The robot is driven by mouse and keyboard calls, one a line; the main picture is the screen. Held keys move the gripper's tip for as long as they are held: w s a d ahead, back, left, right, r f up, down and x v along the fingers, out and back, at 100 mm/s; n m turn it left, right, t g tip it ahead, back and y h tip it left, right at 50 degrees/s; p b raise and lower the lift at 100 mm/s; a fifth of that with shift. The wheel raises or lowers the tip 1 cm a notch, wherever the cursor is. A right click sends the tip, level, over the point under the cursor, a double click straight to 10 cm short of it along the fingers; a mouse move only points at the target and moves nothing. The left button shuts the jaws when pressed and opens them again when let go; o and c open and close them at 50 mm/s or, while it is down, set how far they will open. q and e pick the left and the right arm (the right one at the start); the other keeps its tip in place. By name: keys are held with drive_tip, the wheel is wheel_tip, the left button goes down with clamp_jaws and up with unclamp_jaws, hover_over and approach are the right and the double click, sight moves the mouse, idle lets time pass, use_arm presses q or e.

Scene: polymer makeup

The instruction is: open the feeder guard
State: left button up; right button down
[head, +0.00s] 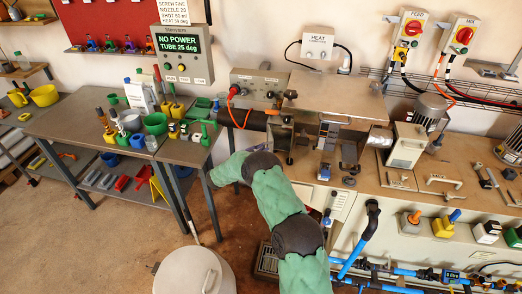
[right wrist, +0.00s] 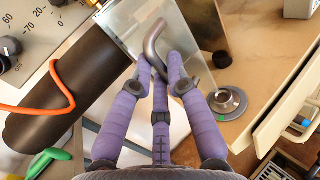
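The feeder guard (right wrist: 128,35) shows in the right wrist view as an upright clear plate beside the black tube. Its bent metal handle (right wrist: 153,45) lies between the purple fingertips of my right gripper (right wrist: 160,68). The fingertips converge on the handle and appear to touch it on both sides. In the head view my right gripper (head: 238,162) is small, in front of the feeder machine and below the tube, partly hidden by my green-sleeved arm. I cannot make out the guard clearly there. My left gripper is out of view.
The black tube (right wrist: 70,95) with an orange cable (right wrist: 52,88) runs close to the left of the fingers. A round metal knob (right wrist: 228,103) is to the right. A side table (head: 80,120) with bottles and tools stands left; a grey drum (head: 190,272) stands on the floor.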

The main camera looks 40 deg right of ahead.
drive_tip(key=w+b, duration=0.1)
drive_tip(key=w+a+b, duration=0.1)
drive_tip(key=w+b, duration=0.1)
drive_tip(key=shift+w+a+b, duration=0.25)
drive_tip(key=shift+b, duration=0.1)
idle(0.3)
drive_tip(key=c, duration=1.2)
unclamp_jaws()
drive_tip(key=shift+d, duration=0.1)
drive_tip(key=a, duration=0.8)
drive_tip(key=s+a, duration=0.1)
drive_tip(key=a, duration=0.3)
drive_tip(key=shift+f, duration=0.1)
